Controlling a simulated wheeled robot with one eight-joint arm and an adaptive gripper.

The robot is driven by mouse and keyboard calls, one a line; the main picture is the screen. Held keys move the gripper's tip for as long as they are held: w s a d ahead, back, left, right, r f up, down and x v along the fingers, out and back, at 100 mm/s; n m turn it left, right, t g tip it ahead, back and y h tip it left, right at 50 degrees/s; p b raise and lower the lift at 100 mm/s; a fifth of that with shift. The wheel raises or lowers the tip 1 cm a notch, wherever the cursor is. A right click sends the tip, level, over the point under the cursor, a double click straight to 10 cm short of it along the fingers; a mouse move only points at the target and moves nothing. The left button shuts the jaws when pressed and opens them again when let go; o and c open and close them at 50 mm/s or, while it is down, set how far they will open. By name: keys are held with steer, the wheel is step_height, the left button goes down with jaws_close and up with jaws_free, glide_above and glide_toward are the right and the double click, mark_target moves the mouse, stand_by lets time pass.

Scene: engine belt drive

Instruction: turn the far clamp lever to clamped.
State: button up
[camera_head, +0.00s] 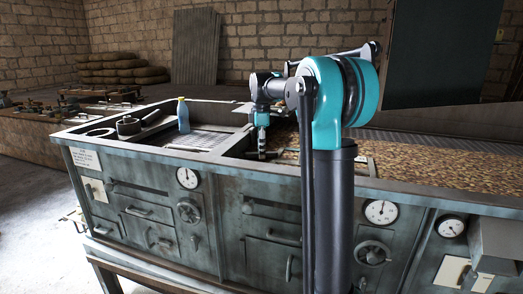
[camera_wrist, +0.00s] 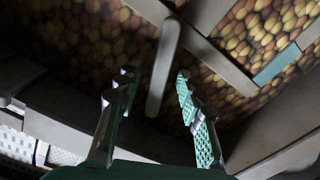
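In the wrist view a plain grey bar with a rounded end (camera_wrist: 163,70), apparently the clamp lever, lies between the two fingers of my gripper (camera_wrist: 156,92). The fingers stand apart, with a visible gap on each side of the bar. I cannot tell how deep the bar sits between them, or whether it is at clamped. In the head view my gripper (camera_head: 262,152) points down over the bench top, at the left end of the brown pebbly bed. The lever cannot be made out there.
Grey metal strips (camera_wrist: 218,58) border the pebbly bed near my fingers. Gauges (camera_head: 381,212) and drawers line the bench front.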

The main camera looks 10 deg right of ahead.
jaws_close()
steer(key=m, duration=0.4)
stand_by(0.4)
jaws_free()
step_height(320, 180, up, 12)
stand_by(0.8)
